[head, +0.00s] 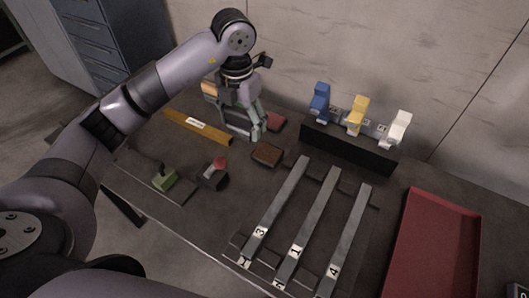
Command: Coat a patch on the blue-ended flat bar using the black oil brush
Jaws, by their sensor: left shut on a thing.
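My left gripper (258,133) points down over the back of the table, beside a small red block and behind a brown block. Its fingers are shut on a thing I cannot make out. Three grey flat bars lie side by side: bar 3 (277,206), bar 1 (312,222) and bar 4 (349,236). I see no clear blue end on any of them. A dark piece with a red top (215,172) and a green block with a dark handle (165,180) lie at the front left. I cannot tell which thing is the black oil brush. My right gripper is out of view.
A black rack (347,150) holds blue (320,102), yellow (357,115) and white (398,130) pieces. A brown block (267,154), a red block (276,121) and an orange bar (198,127) lie near the gripper. A red tray (435,245) is at right.

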